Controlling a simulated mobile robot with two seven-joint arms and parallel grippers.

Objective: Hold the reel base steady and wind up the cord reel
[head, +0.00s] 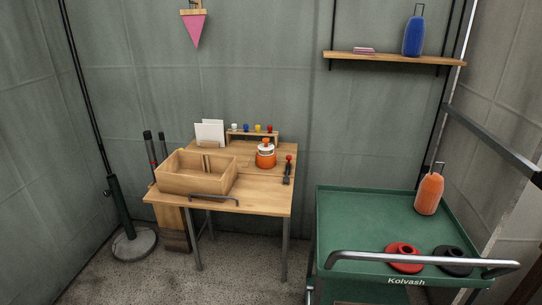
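A small orange and white round object (265,154) with an orange knob on top stands upright on the right part of the wooden table (262,199). It may be the cord reel, but it is too small to tell its base, crank or cord apart. Neither of my grippers is in the head view, and nothing is seen touching this object.
An open wooden box (190,185) sits at the table's left, and a red and black tool (287,171) lies right of the orange object. A low rack (253,134) stands behind. A green cart (365,215) with an orange bottle (429,192) stands right.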

